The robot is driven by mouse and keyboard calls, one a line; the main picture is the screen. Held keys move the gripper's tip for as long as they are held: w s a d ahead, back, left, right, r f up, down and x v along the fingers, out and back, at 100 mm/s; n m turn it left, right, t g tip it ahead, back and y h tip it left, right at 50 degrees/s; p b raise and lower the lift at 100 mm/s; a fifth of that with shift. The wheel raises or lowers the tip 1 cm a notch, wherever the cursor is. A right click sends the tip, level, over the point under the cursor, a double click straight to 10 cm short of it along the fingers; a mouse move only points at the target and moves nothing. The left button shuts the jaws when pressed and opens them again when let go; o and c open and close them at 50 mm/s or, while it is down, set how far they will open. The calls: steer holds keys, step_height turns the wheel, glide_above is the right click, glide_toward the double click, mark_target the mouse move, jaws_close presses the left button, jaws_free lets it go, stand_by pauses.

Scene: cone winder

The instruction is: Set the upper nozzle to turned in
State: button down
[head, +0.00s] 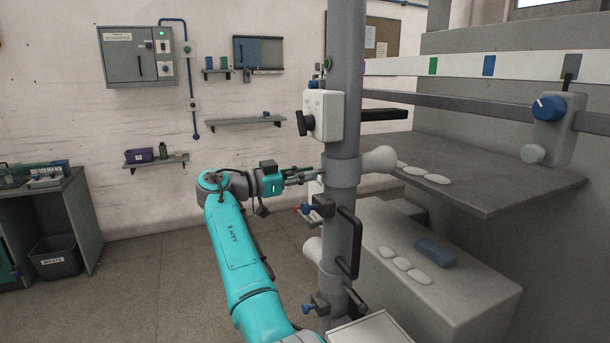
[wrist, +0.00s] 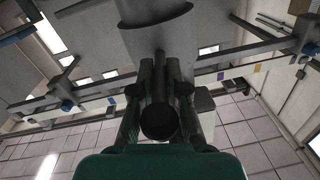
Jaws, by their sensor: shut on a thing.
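The upper nozzle (head: 380,160) is a pale flared horn on a grey collar (head: 342,172) around the vertical post (head: 345,80). It points right, toward the grey shelf. My gripper (head: 312,175) reaches the collar from the left. In the wrist view my gripper (wrist: 158,100) is shut on a dark round-ended handle (wrist: 159,121) that joins the grey collar (wrist: 158,35). The handle is mostly hidden by the fingers in the head view. The lower nozzle (head: 313,248) points left on the same post.
A white box with a black knob (head: 304,123) sits on the post above my gripper. Blue-knobbed clamps (head: 318,206) and a black bar handle (head: 350,243) are below. The grey shelf (head: 500,185) and machine body stand right.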

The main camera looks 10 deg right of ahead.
steer(key=shift+f, duration=0.1)
steer(key=c, duration=1.2)
jaws_free()
steer(key=shift+d, duration=0.1)
steer(key=v, duration=1.2)
